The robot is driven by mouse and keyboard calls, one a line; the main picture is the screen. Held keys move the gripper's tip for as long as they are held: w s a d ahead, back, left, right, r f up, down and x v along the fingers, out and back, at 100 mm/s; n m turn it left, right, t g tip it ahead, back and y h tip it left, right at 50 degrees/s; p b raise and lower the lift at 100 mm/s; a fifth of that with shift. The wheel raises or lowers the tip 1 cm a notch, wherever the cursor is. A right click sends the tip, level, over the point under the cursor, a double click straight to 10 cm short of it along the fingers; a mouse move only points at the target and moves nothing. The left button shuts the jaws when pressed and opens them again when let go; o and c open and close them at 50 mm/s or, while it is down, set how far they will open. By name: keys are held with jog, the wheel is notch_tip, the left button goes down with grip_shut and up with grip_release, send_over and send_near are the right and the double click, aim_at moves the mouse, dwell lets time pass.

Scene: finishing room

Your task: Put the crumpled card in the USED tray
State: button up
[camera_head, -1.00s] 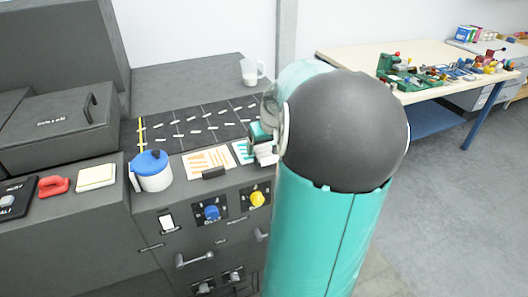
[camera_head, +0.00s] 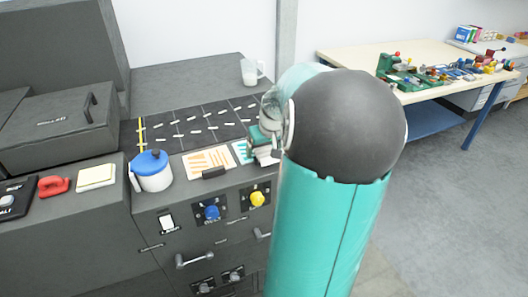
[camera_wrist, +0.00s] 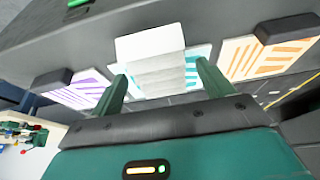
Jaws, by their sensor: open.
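A white card with cross folds (camera_wrist: 155,62), which looks like the crumpled card, shows in the wrist view between my finger tips. It lies over or just above a teal-striped sheet (camera_wrist: 195,62). My gripper (camera_wrist: 160,72) is open, one finger on each side of the card; I cannot tell whether they touch it. In the head view my gripper (camera_head: 262,150) is at the worktop's front edge, mostly hidden by my arm. I cannot make out a USED label or tell which thing is the USED tray.
An orange-striped sheet (camera_head: 209,160) lies left of my gripper, with a blue-lidded pot (camera_head: 152,171) farther left. A purple-striped sheet (camera_wrist: 85,92) shows in the wrist view. Knobs (camera_head: 257,198) and handles jut from the front.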

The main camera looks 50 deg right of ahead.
jog(key=c, duration=1.1)
jog(key=shift+r, duration=0.2)
